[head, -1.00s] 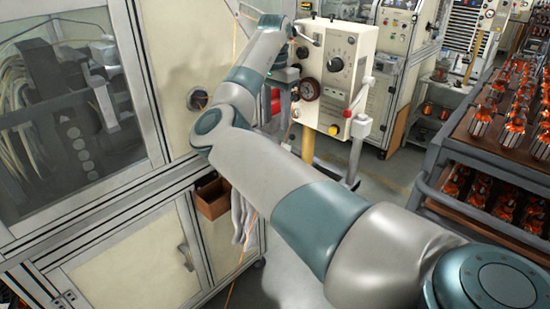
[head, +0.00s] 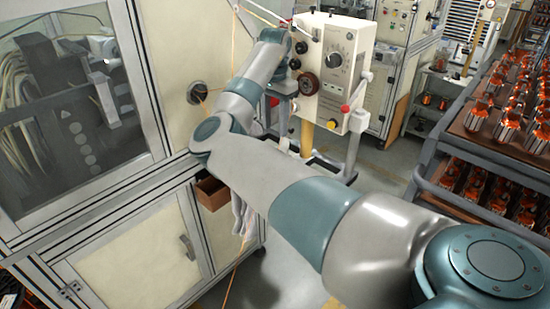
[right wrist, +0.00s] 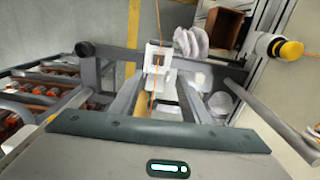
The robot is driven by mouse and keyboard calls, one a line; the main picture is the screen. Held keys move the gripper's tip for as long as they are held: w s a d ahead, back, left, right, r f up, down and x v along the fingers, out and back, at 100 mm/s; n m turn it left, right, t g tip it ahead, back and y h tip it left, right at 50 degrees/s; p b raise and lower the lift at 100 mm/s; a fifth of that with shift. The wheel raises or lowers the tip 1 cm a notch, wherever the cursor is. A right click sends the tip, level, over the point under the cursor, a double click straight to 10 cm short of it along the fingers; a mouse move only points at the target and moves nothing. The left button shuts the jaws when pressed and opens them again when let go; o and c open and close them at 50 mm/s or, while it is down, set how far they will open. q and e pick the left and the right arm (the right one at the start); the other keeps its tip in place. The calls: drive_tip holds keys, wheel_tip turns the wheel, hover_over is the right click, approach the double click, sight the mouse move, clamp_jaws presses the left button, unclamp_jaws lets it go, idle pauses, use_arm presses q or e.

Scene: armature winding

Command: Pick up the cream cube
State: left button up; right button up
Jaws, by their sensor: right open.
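I cannot single out the cream cube for certain in either view. My right gripper (head: 284,112) hangs down beside the control box in the head view, mostly hidden behind my right arm. Its jaws are open, and I see nothing held in them. My left gripper is not in view.
The cream control box (head: 335,65) with knobs stands just right of my gripper. A cabinet (head: 130,255) with a brown bin (head: 212,193) is at left. Racks of copper-wound armatures (head: 500,110) stand at right. An orange wire (head: 232,280) runs down past the white gloves (head: 243,215).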

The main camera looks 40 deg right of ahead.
wheel_tip(320, 180, down, 5)
drive_tip(key=shift+f+p, duration=0.15)
drive_tip(key=shift+p, duration=0.95)
drive_tip(key=shift+f, duration=0.5)
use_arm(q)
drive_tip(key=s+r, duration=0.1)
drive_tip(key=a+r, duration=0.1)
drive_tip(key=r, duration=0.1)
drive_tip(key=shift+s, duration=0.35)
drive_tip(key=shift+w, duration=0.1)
use_arm(e)
drive_tip(key=shift+f+p, duration=0.3)
drive_tip(key=shift+p, duration=0.3)
drive_tip(key=shift+s+f+p, duration=0.15)
drive_tip(key=shift+f+p, duration=0.45)
drive_tip(key=shift+p, duration=0.15)
wheel_tip(320, 180, down, 2)
drive_tip(key=shift+f+p, duration=0.1)
drive_tip(key=shift+p, duration=0.5)
drive_tip(key=shift+f, duration=0.6)
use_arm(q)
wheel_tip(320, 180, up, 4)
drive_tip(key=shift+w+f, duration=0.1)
